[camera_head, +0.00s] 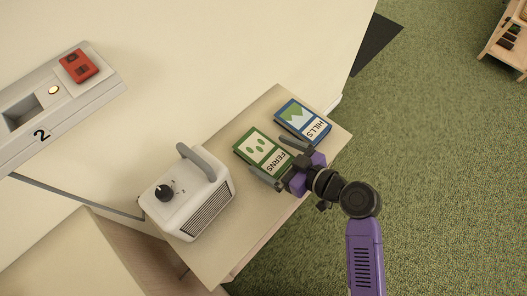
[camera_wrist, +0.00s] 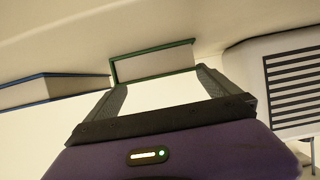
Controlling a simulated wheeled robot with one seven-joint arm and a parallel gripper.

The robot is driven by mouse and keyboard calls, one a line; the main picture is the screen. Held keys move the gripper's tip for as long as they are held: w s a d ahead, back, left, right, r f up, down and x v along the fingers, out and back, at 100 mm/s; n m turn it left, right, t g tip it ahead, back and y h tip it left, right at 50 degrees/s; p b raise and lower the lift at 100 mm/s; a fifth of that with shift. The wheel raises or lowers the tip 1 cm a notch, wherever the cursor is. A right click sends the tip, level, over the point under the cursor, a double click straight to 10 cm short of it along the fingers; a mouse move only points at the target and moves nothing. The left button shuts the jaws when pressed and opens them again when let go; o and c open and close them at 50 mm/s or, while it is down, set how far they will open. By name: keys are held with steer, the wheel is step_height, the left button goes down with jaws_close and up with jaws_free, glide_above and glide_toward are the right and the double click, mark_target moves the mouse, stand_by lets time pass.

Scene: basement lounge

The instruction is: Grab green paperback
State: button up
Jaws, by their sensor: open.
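The green paperback (camera_head: 252,147), marked FERNS, lies flat on a narrow pale table. In the wrist view its green-edged page side (camera_wrist: 152,66) shows just ahead of the fingertips. My gripper (camera_head: 268,158) is open at the book's right-hand end, one finger toward each long side. In the wrist view the gripper (camera_wrist: 160,78) has nothing held between its fingers. I cannot tell whether either finger touches the book.
A blue book (camera_head: 302,120) marked HILLS lies beside the green one; it also shows in the wrist view (camera_wrist: 50,90). A white heater-like box (camera_head: 196,200) with a grey handle stands on the table's other side (camera_wrist: 292,90). The table (camera_head: 222,262) ends at green carpet.

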mark_target(264, 153)
steer(key=shift+x, duration=1.85)
steer(key=shift+s, duration=0.15)
steer(key=c, duration=1.5)
